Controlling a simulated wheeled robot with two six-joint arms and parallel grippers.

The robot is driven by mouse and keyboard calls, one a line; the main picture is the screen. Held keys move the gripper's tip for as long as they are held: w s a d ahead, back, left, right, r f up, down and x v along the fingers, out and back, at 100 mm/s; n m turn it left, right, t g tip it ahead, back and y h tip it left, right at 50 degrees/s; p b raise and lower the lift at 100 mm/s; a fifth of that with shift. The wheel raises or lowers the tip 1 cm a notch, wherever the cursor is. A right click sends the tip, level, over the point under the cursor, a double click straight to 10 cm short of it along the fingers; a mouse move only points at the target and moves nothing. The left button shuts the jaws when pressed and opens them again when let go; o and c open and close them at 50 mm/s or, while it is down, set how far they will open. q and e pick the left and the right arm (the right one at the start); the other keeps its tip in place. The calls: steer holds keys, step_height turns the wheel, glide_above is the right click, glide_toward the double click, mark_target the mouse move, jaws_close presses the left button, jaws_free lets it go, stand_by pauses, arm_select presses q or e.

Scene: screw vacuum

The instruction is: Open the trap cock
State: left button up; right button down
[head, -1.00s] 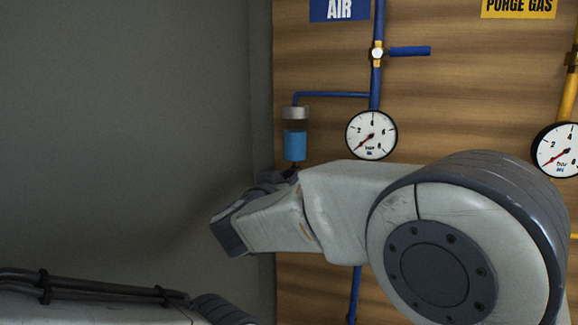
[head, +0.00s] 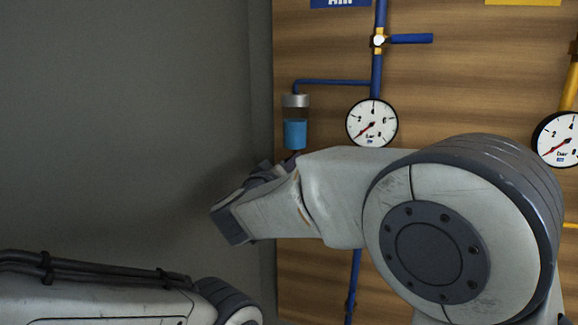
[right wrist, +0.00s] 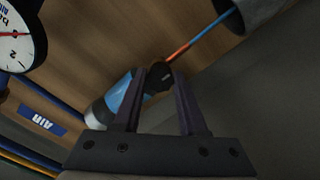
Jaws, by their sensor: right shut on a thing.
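The trap (head: 295,132) is a small bowl of blue liquid with a metal cap, under the blue air line in the head view. In the right wrist view the trap (right wrist: 119,95) lies slantwise, with the black cock (right wrist: 159,76) at its end. My right gripper (right wrist: 160,73) is shut on the cock, one finger on each side of it. In the head view my right wrist covers the area just below the trap, so the cock is mostly hidden there. My left arm shows at the lower left, but its gripper is out of view.
A gauge (head: 372,123) and a blue-handled valve (head: 378,41) are right of the trap on the wooden panel (head: 460,90). A thin red and blue tube (right wrist: 190,48) leads from the cock to a grey cylinder (right wrist: 262,12). A grey wall (head: 130,110) stands left.

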stand_by(0.3)
steer(key=shift+c, duration=2.3)
jaws_free()
steer(key=shift+a, duration=0.1)
steer(key=shift+r, duration=0.1)
